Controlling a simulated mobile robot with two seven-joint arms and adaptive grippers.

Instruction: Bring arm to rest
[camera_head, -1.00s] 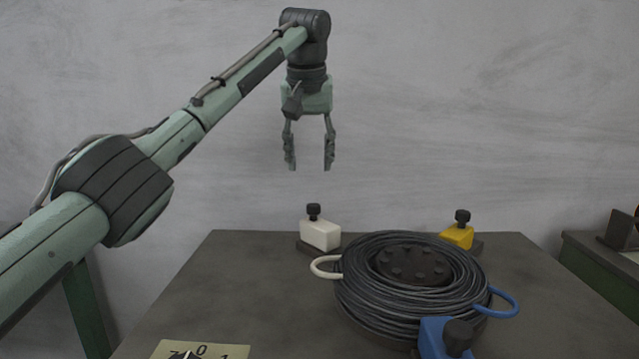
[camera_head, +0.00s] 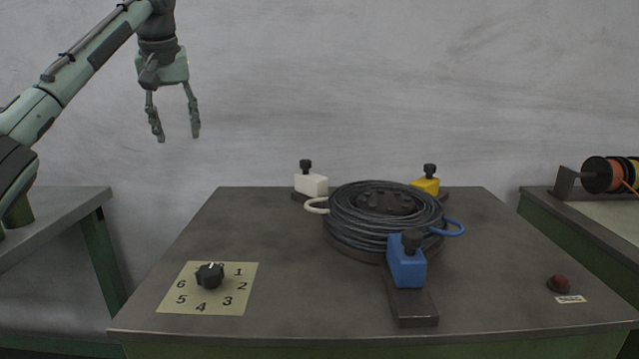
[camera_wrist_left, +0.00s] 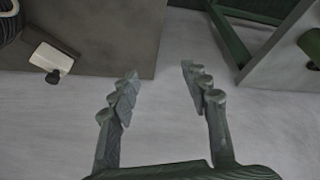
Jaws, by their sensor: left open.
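My left gripper (camera_head: 176,122) hangs fingers-down in the air at the upper left of the head view, in front of the grey wall. It is open and empty, well above and to the left of the table (camera_head: 270,300). In the left wrist view its two fingers (camera_wrist_left: 160,95) are spread apart with nothing between them. The table edge and a white block (camera_wrist_left: 52,58) with a dark knob show at the upper left there. My right gripper is in neither view.
A black cable coil (camera_head: 385,225) lies mid-table among a white block (camera_head: 311,184), a yellow block (camera_head: 426,185) and a blue block (camera_head: 406,265). Side benches (camera_head: 50,225) flank the table, with gaps.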

